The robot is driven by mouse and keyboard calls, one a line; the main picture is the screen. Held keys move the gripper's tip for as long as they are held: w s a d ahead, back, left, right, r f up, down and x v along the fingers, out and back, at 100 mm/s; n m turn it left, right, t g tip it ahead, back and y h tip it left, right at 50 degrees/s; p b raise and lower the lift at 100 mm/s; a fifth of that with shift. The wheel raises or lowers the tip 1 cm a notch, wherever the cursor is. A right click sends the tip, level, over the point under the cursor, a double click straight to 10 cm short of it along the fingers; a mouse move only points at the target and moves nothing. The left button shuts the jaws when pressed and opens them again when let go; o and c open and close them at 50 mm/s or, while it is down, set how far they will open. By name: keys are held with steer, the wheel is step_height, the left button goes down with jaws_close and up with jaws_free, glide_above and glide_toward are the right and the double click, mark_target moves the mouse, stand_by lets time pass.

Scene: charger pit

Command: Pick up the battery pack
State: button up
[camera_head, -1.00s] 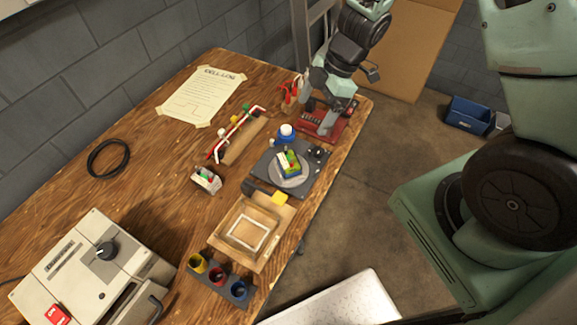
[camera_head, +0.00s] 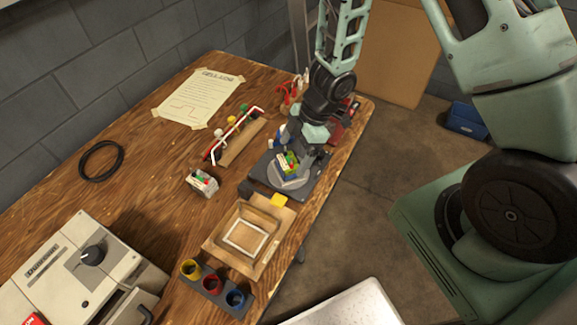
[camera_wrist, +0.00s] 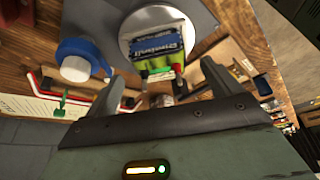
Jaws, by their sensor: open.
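The battery pack (camera_head: 287,163), green with a dark blue label, lies on the round light plate (camera_head: 296,183) of a dark device on the wooden table. In the wrist view the pack (camera_wrist: 157,45) shows near the top middle, with red and white parts at its near end. My gripper (camera_wrist: 166,78) is open, its two fingers apart and nothing between them. The pack is ahead of the fingertips, roughly lined up with the gap. In the head view my gripper (camera_head: 303,150) is above and just behind the pack, partly hiding the device.
A blue-and-white bottle (camera_wrist: 85,60) stands close to my left finger. A small white block (camera_head: 203,182) with red and green parts lies left of the device. A wooden tray (camera_head: 222,233) and coloured cups (camera_head: 235,298) are nearer. A rack with a red-and-white rod (camera_head: 237,135) is behind.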

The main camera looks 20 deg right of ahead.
mark_target(288, 160)
steer(key=x, duration=0.4)
steer(key=shift+b, duration=0.4)
steer(key=shift+a, duration=0.1)
steer(key=shift+r, duration=0.2)
steer(key=c, duration=1.5)
